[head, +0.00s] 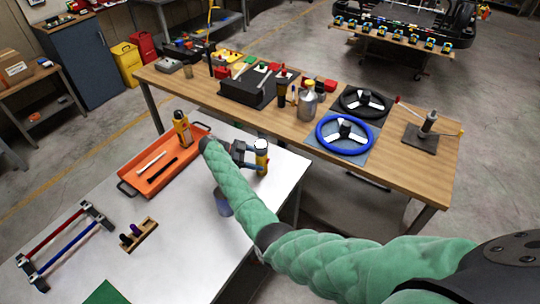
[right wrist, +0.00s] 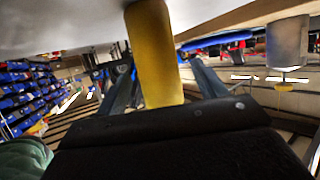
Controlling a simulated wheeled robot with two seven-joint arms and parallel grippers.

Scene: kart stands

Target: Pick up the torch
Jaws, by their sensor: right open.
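A yellow torch-like cylinder with a pale top (head: 262,158) stands upright near the right edge of the white table. My right gripper (head: 252,157) is at it, low over the table, with its fingers open. In the right wrist view the yellow body (right wrist: 152,55) stands between the two spread fingers (right wrist: 160,85); I cannot tell whether either finger touches it. Part of its lower body is hidden by the gripper. My left gripper is not in view.
An orange tray (head: 133,185) with another upright yellow and black object (head: 182,128) lies to the left. A blue-grey cup (head: 222,204) is beside my right forearm. A wooden bench (head: 385,178) with steering wheels and tools stands behind. The white table's middle front is clear.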

